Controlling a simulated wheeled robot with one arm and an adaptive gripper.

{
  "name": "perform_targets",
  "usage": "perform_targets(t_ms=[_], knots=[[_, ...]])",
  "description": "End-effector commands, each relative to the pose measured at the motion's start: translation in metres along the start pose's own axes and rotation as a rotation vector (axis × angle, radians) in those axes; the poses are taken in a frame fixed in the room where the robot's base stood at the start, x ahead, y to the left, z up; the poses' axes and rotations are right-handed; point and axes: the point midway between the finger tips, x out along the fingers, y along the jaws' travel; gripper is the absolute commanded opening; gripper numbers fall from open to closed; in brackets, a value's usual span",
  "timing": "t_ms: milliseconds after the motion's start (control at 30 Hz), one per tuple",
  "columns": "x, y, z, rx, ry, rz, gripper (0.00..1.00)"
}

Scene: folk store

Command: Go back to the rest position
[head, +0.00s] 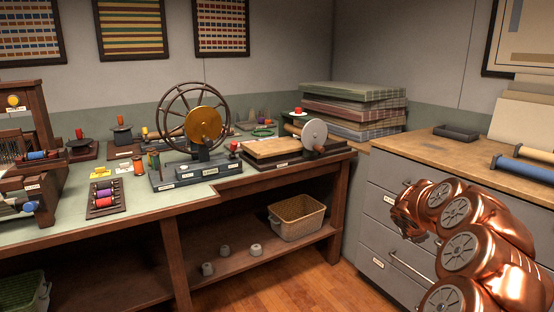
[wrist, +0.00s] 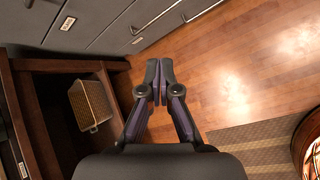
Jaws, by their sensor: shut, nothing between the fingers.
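My gripper (wrist: 159,75) shows in the wrist view with its two dark fingers together, empty, above the wooden floor. In the head view my copper-coloured arm is folded at the lower right, in front of the grey drawer cabinet (head: 376,228). The fingertips cannot be made out in the head view.
A workbench (head: 235,192) holds a spoked wheel (head: 193,112) and spools. A wicker basket (head: 297,217) sits on its lower shelf and shows in the wrist view (wrist: 91,104). Folded cloths (head: 352,106) are stacked behind. The wooden floor (wrist: 215,70) is open; a rug (wrist: 258,140) lies lower right.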

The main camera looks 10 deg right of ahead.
Motion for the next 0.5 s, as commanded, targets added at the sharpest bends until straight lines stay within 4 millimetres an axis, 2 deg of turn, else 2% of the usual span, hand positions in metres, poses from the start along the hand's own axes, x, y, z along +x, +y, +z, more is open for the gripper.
perform_targets(t_ms=[33,233,367,500], knots=[[-0.021,0.001,-0.017,0.048,0.032,-0.007,0.00],[-0.097,-0.024,-0.078,0.243,0.135,-0.102,0.00],[-0.145,-0.054,-0.109,0.362,0.174,-0.191,0.00],[-0.194,-0.095,-0.138,0.484,0.193,-0.299,0.00]])
